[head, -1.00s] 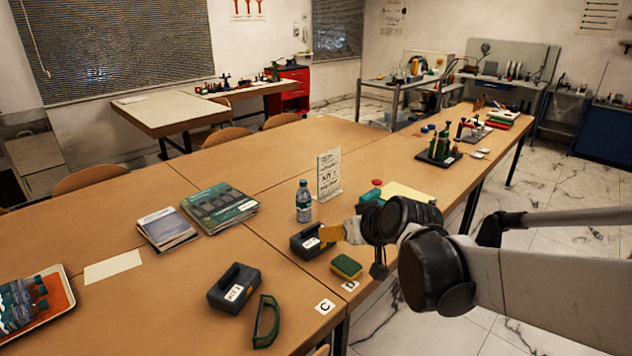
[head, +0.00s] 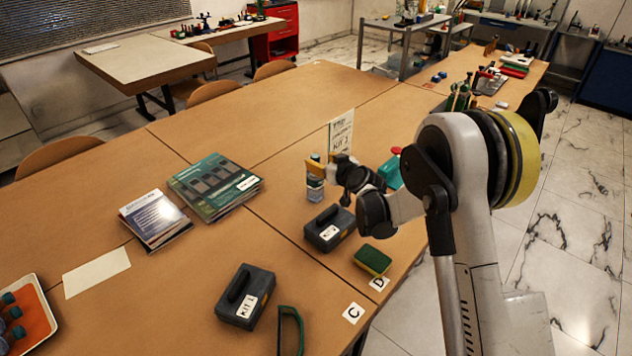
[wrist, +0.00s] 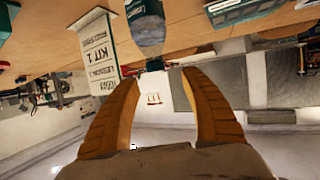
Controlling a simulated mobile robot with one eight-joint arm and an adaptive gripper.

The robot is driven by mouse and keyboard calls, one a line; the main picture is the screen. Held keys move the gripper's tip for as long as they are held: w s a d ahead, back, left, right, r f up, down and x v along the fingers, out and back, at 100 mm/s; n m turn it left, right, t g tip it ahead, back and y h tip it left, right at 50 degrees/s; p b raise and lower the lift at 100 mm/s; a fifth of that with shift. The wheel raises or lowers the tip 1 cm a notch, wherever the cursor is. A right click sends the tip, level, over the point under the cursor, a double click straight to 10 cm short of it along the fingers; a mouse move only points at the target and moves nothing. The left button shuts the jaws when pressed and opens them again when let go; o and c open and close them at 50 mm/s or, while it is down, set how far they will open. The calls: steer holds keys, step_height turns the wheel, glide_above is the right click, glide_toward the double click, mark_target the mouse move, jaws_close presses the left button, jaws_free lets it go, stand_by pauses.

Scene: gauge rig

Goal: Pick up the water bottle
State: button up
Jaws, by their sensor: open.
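The water bottle (head: 315,190) stands upright on the wooden table, in front of the white sign. In the head view its upper part is partly hidden by my gripper (head: 328,168), whose orange fingers are at the bottle's upper part. In the wrist view the fingers (wrist: 160,78) are spread apart and empty. The bottle (wrist: 148,25) shows at the top of that view, with its dark cap end pointing down between the fingertips. I cannot tell whether a finger touches it.
The white KIT 1 sign (head: 341,130) stands close behind the bottle and shows beside it in the wrist view (wrist: 98,52). A dark labelled case (head: 329,228) and a sponge (head: 373,260) lie nearer. Books (head: 214,185) lie left. A red-topped teal object (head: 389,168) is right of my gripper.

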mark_target(318, 159)
steer(key=x, duration=0.2)
steer(key=b+x, duration=0.1)
steer(key=x, duration=0.1)
steer(key=f+b+x, duration=0.1)
steer(key=x, duration=0.1)
steer(key=shift+w+d, duration=0.1)
steer(key=shift+d, duration=0.3)
steer(key=shift+w+a, duration=0.2)
steer(key=shift+w, duration=0.1)
steer(key=shift+r, duration=0.1)
steer(key=shift+c, duration=0.5)
jaws_close()
